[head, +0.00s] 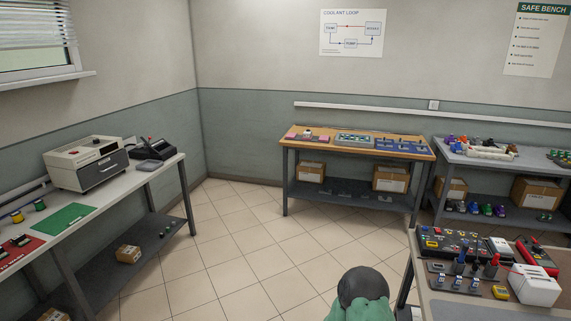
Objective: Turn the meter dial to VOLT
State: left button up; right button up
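The right-hand bench (463,309) in the near right corner carries electrical gear. A red device with a dark face (537,257) lies at its right and looks like the meter. Its dial and lettering are too small to read. Red and black leads or probes show near it. A small yellow device (500,292) lies nearer the front, and I cannot tell whether it is also a meter. Neither of my grippers is in view.
A dark panel with coloured knobs (448,241) and a white box (535,285) share that bench. A wooden-topped bench (300,147) stands at the back, a grey bench (106,188) at left. A grey table (552,166) stands back right.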

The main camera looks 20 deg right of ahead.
aim_at(535, 248)
jog(key=i+j+z, duration=0.1)
jog(key=i+z, duration=0.2)
jog(key=i, duration=0.15)
jog(key=i+j+z, duration=0.3)
jog(key=i, duration=0.15)
jog(key=i+l+z, duration=0.3)
jog(key=i, duration=0.65)
jog(key=i+j+z, duration=0.15)
jog(key=i+z, duration=0.15)
jog(key=i, duration=0.6)
jog(key=i+z, duration=0.2)
jog(key=i, duration=0.45)
jog(key=i+j+z, duration=0.2)
jog(key=i, duration=0.45)
jog(key=i+j+z, duration=0.1)
jog(key=i+z, duration=0.15)
jog(key=i, duration=0.4)
jog(key=i+l+z, duration=0.15)
jog(key=i+z, duration=0.25)
jog(key=i+l+z, duration=0.15)
jog(key=z, duration=0.3)
jog(key=i+z, duration=0.4)
jog(key=i+j+z, duration=0.15)
jog(key=z, duration=0.25)
jog(key=i+j+z, duration=0.25)
jog(key=z, duration=0.2)
jog(key=i, duration=0.1)
